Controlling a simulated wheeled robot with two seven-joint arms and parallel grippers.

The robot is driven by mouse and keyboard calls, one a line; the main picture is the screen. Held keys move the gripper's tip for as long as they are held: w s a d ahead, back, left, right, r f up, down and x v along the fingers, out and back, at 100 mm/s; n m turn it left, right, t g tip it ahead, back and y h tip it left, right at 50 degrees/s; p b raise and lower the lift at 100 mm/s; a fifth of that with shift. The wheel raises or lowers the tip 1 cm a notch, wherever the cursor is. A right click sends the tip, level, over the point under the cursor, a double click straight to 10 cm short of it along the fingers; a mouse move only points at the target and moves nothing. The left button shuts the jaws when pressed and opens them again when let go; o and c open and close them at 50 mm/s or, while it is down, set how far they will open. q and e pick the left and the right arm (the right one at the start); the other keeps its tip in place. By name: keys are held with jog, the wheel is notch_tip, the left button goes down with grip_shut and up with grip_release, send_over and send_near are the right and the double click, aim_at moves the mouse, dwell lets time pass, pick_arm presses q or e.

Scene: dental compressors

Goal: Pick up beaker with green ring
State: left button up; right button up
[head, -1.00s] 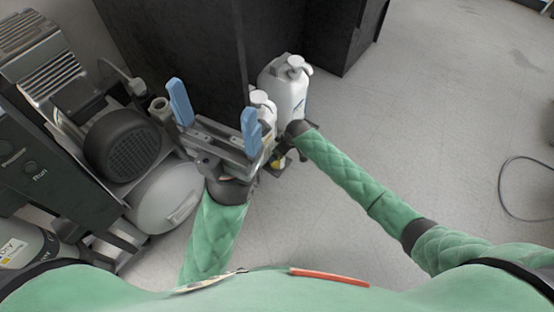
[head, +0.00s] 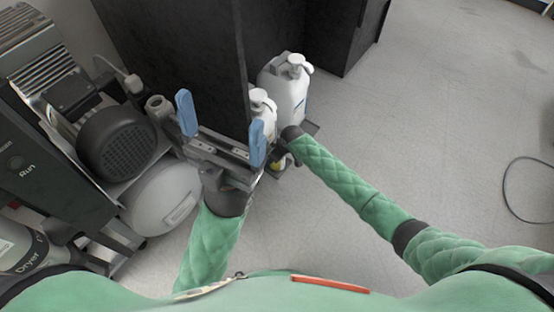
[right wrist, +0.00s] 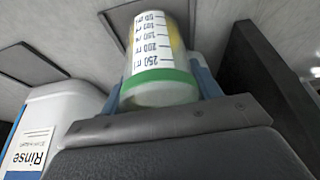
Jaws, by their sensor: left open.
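The beaker with the green ring (right wrist: 160,82) is clear with a white volume scale and something yellow inside. In the right wrist view it stands between the blue fingers of my right gripper (right wrist: 162,80), very close to both; I cannot tell if they press on it.
White pump bottles (head: 287,92) stand close by the grippers; one labelled Rinse (right wrist: 45,130) is left of the beaker. A compressor with a dark motor (head: 118,142) and grey tank (head: 162,198) fills the left. A dark cabinet (head: 175,60) stands behind. The floor (head: 430,120) at right is clear except for a cable.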

jog(key=shift+c, duration=0.7)
